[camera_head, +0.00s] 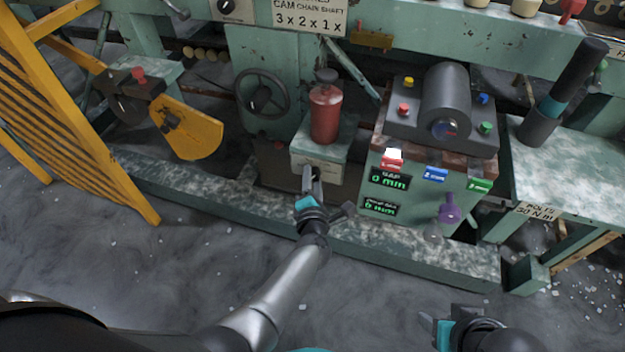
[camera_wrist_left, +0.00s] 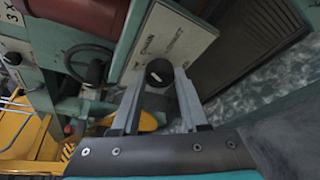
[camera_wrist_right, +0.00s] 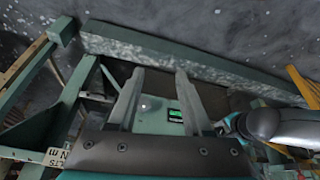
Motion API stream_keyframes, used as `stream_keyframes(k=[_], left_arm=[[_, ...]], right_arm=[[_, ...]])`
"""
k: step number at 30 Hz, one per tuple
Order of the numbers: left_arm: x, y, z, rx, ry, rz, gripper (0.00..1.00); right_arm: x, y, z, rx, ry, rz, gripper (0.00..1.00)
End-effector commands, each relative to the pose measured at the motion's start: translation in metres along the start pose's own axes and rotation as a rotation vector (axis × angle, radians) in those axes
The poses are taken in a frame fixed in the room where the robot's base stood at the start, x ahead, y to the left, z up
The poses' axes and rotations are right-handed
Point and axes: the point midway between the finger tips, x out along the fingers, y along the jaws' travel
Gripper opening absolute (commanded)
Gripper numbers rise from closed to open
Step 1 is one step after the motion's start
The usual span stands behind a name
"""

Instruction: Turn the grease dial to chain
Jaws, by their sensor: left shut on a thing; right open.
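The grease dial (camera_wrist_left: 160,72) is a round black knob with a white mark, on a pale panel (camera_wrist_left: 182,28) with two small labels I cannot read for sure. The panel is the front of the box (camera_head: 318,167) under a red bottle (camera_head: 325,112). My left gripper (camera_head: 311,176) is at this panel, and in the left wrist view its two fingers stand on either side of the dial, shut on it. In the head view the fingers mostly hide the dial. My right gripper (camera_head: 442,322) is open and empty, low over the floor; its fingers show in the right wrist view (camera_wrist_right: 155,82).
A green console (camera_head: 408,195) with lit displays, coloured switches and a purple knob (camera_head: 449,210) stands right of the box. A handwheel (camera_head: 262,94) and a yellow guard (camera_head: 188,130) are to the left. A stone-topped beam (camera_head: 400,252) runs along the front.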

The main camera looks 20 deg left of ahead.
Motion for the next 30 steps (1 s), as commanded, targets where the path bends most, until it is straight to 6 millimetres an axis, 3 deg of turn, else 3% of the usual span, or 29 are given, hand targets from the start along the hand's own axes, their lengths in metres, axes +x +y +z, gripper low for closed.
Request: stream_keyframes(k=[7,8,15,27,30], left_arm=[[-0.001,-0.001,-0.001,0.0,0.001,-0.003,0.0],[-0.001,-0.001,-0.001,0.0,0.002,-0.003,0.47],[0.0,-0.001,-0.001,-0.001,0.001,-0.002,0.73],[-0.007,0.0,0.0,-0.001,0.001,-0.002,0.74],[-0.016,0.0,0.0,-0.001,0.002,-0.003,0.74]], right_arm=[[0.0,0.0,0.0,0.0,0.0,0.001,0.5],[0.0,0.0,0.0,0.0,0.0,0.001,0.5],[0.0,0.0,0.0,0.0,0.0,0.001,0.5],[-0.001,0.0,-0.001,0.0,0.0,0.0,0.5],[0.013,-0.002,0.006,-0.002,-0.027,-0.004,0.5]])
